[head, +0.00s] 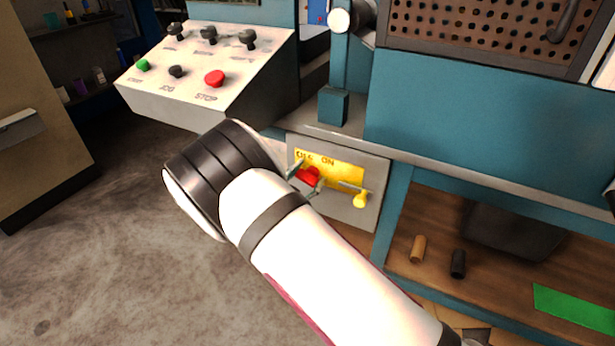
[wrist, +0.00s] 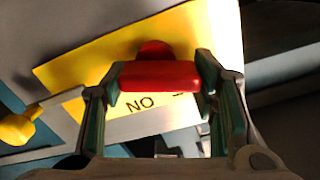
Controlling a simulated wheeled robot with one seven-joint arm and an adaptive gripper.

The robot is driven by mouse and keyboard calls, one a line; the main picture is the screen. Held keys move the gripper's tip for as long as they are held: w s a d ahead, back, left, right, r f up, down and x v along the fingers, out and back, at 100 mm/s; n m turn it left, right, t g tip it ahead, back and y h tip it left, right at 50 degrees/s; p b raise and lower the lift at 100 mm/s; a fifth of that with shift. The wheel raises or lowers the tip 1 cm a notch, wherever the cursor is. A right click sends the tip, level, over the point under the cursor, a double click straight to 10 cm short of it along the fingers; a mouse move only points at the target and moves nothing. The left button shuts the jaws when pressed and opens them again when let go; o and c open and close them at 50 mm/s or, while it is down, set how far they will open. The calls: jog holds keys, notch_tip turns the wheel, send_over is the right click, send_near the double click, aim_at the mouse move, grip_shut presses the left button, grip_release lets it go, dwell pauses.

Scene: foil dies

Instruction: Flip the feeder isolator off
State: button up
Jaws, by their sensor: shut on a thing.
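The feeder isolator has a red handle (head: 309,176) on a yellow plate (head: 340,172) marked "OFF" and "ON", set on a grey panel (head: 366,222) low on the blue machine. My gripper (head: 306,180) is at the handle. In the wrist view the red handle (wrist: 160,76) lies as a bar across the picture, between the two fingers of my gripper (wrist: 162,84), one at each end. The fingers are shut on it. "ON" reads upside down just below the handle there. "OFF" is out of clear view in the wrist view.
A yellow knob-like piece on a metal rod (head: 361,198) sticks out right of the handle; it also shows in the wrist view (wrist: 16,129). A control box (head: 185,100) with a red stop button (head: 215,78) overhangs at upper left. Open floor lies left.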

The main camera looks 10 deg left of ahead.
jog(key=shift+a+f+n+p, duration=0.1)
jog(key=shift+n+p, duration=0.2)
jog(key=shift+n, duration=1.7)
jog(key=o, duration=1.2)
jog(key=shift+c, duration=0.2)
jog(key=v, duration=1.2)
jog(key=shift+w, duration=0.1)
